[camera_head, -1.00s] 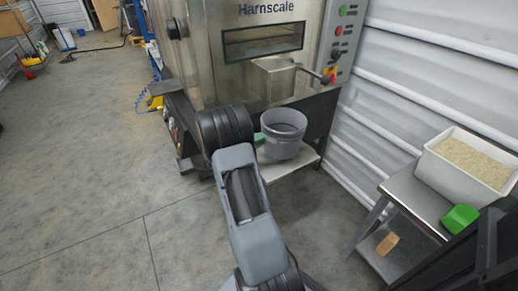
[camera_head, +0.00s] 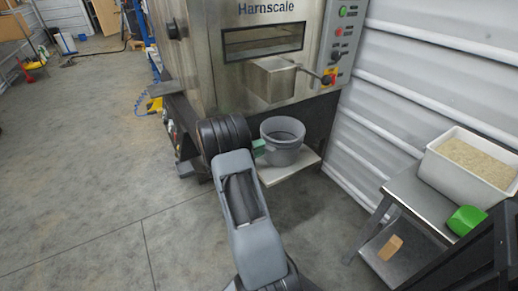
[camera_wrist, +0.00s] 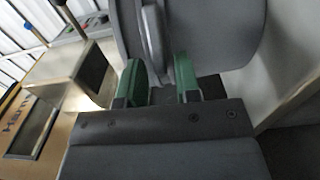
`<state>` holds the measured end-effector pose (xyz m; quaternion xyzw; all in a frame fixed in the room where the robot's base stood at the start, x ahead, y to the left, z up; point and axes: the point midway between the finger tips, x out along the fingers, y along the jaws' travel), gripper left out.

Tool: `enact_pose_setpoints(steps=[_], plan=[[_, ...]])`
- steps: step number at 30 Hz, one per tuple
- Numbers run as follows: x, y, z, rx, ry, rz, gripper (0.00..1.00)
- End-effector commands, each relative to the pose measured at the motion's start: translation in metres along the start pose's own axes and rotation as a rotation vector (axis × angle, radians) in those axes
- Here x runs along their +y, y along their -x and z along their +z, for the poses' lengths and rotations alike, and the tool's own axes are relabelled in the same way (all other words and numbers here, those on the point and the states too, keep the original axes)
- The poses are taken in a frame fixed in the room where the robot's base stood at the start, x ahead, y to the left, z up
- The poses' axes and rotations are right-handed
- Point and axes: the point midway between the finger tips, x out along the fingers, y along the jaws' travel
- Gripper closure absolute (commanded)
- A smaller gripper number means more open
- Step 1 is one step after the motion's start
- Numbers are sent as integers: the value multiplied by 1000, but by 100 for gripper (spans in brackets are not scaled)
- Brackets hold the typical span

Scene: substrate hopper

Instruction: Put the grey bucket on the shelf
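The grey bucket (camera_head: 284,155) is upright over the pale low shelf (camera_head: 308,162) under the machine, in the middle of the head view. I cannot tell whether its base touches the shelf. My gripper (camera_head: 259,147) is at the bucket's left side, partly hidden by my dark wrist. In the wrist view, the green fingers of my gripper (camera_wrist: 163,82) are partly apart, with a grey part of the bucket (camera_wrist: 205,30) between them. They appear shut on it. The bucket's inside looks empty as far as it shows.
The steel machine (camera_head: 205,60) stands behind the bucket, its metal chute (camera_head: 272,80) jutting out above. At right, a metal table (camera_head: 405,190) bears a white tray (camera_head: 435,175) of grains and a green scoop (camera_head: 467,220). A wooden block (camera_head: 391,248) lies below.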

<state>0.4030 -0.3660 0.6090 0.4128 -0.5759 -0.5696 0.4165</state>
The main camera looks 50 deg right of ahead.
Motion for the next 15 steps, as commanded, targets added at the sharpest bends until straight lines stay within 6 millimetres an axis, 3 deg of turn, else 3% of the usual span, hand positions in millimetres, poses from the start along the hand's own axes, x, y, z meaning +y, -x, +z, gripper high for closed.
enact_pose_setpoints(steps=[11,15], plan=[[3,0,0,0,0,0,61],[4,15,-1,2,1,0,61]])
